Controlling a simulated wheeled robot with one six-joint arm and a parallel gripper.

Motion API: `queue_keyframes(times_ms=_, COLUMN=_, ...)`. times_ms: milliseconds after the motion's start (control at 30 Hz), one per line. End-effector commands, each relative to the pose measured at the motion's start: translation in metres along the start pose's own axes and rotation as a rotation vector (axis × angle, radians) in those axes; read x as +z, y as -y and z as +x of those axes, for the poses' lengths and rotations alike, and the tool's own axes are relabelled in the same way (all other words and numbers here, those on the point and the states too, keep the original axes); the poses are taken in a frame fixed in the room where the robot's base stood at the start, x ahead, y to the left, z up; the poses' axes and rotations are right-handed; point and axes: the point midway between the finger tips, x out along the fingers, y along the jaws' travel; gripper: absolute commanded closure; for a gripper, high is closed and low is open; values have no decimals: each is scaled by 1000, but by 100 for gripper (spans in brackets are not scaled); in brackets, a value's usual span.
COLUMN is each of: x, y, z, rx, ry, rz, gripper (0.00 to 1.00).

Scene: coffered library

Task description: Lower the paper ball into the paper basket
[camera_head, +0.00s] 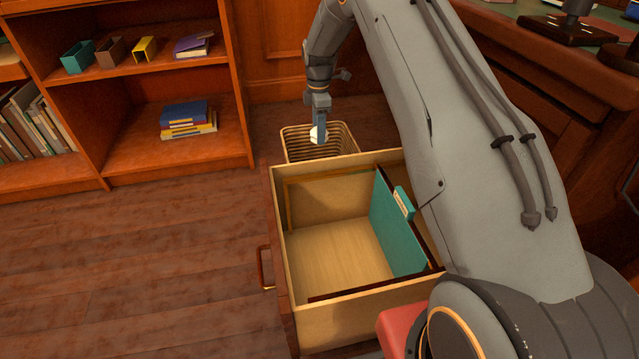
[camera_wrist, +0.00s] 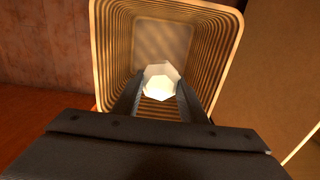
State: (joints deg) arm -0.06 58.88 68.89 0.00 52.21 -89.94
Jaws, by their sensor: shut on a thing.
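The white paper ball (camera_wrist: 161,80) is held between the two fingers of my gripper (camera_wrist: 158,98). In the head view, the ball (camera_head: 316,133) shows at the tip of my gripper (camera_head: 319,135), which points down. The paper basket (camera_head: 296,131) is a ribbed, tan, open-topped container on the floor behind the open drawer. In the wrist view, the basket's rim (camera_wrist: 97,50) surrounds the ball on the far side and both sides, and its floor shows beyond. The ball is over the basket's opening. Its exact height against the rim is hard to tell.
An open wooden drawer (camera_head: 281,230) with a teal folder (camera_head: 398,222) stands just in front of the basket. A bookshelf (camera_head: 178,127) with books (camera_head: 188,120) is at the left. A desk with a green top (camera_head: 522,8) is at the right. The floor at left is clear.

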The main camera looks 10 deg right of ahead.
Motion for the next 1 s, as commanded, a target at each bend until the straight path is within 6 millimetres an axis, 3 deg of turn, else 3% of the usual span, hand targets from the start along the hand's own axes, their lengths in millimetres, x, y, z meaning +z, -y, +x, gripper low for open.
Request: queue_keyframes(times_ms=1000, x=0, y=0, z=47, rx=-1, ry=0, rz=0, gripper=82)
